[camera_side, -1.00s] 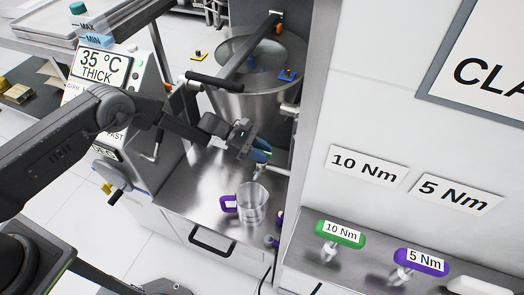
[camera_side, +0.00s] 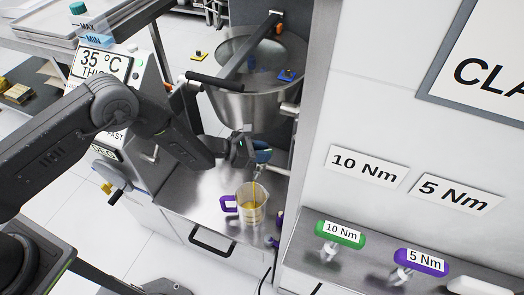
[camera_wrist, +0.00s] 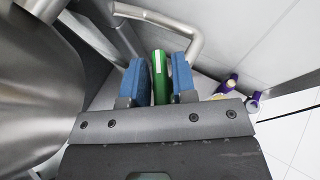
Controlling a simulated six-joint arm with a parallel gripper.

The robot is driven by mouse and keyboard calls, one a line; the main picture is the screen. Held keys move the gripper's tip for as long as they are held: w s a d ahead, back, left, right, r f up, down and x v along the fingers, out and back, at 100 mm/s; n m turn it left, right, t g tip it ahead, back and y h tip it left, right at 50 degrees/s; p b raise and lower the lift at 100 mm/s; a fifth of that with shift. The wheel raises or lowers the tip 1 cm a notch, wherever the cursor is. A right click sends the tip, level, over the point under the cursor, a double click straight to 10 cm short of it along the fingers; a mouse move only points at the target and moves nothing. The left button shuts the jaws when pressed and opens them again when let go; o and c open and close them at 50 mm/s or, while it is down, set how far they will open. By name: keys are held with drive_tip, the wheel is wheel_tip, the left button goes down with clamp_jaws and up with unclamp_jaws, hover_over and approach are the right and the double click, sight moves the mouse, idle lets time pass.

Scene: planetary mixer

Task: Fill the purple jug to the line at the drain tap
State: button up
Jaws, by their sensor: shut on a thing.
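The clear jug with the purple handle (camera_side: 229,203) stands upright on the steel shelf (camera_side: 190,195) under the drain tap (camera_side: 258,171). A thin amber stream (camera_side: 254,190) runs from the tap into the jug, and amber liquid shows inside. The level against the line is too small to read. My gripper (camera_side: 258,154) is at the tap, above the jug. In the wrist view its blue fingers (camera_wrist: 160,80) are shut on the green tap handle (camera_wrist: 160,70), one on each side. The jug is mostly hidden there.
The steel mixer bowl (camera_side: 245,105) is above and behind the tap. The control box (camera_side: 100,65) reads 35 °C THICK. The shelf left of the jug is clear.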

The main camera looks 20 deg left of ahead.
idle(0.4)
drive_tip(key=o, duration=0.7)
drive_tip(key=shift+a, duration=0.1)
drive_tip(key=v, duration=1.3)
drive_tip(key=shift+s+a+r, duration=0.15)
drive_tip(key=shift+s+r, duration=0.1)
drive_tip(key=shift+s, duration=0.1)
